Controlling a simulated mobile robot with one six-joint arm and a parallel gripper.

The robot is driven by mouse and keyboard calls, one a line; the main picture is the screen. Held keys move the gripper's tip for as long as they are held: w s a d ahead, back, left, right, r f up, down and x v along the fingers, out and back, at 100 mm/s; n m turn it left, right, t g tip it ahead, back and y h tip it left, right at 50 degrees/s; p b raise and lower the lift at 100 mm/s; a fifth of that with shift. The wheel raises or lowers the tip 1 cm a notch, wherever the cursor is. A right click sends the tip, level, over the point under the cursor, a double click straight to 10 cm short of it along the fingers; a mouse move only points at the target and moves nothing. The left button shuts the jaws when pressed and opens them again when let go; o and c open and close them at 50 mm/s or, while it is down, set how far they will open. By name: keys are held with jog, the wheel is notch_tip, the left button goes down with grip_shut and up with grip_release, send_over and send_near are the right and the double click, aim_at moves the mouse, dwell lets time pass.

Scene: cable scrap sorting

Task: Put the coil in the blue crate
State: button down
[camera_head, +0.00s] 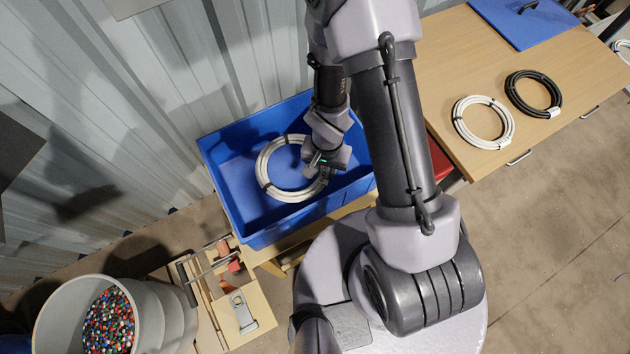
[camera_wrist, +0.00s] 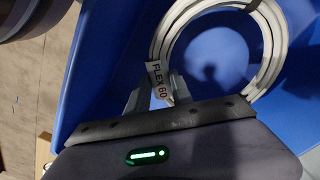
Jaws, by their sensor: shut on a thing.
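A white cable coil (camera_head: 265,180) with dark ties is within the outline of the blue crate (camera_head: 228,204) in the head view. My gripper (camera_head: 324,170) is over the crate and shut on the right side of the coil. In the wrist view the coil (camera_wrist: 273,52) shows a tag reading "FLEX 60", and my gripper (camera_wrist: 158,98) has its fingers at the coil's near edge beside the tag. The blue crate (camera_wrist: 102,62) lies behind the coil. I cannot tell whether the coil touches the crate floor. My arm hides the crate's right part.
A wooden table (camera_head: 420,50) at the upper right holds a white coil (camera_head: 462,125), a black coil (camera_head: 513,95) and a blue lid (camera_head: 530,30). A red container (camera_head: 440,158) is beside the crate.

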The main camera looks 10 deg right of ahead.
notch_tip(320, 180, down, 6)
jog(key=b, duration=0.4)
jog(key=shift+w+f+b, duration=0.1)
jog(key=shift+f+b, duration=0.05)
jog(key=shift+b, duration=0.15)
jog(key=shift+r+p, duration=0.3)
jog(key=shift+f, duration=0.15)
jog(key=c, duration=1.6)
grip_release()
jog(key=shift+f, duration=0.1)
jog(key=o, duration=0.5)
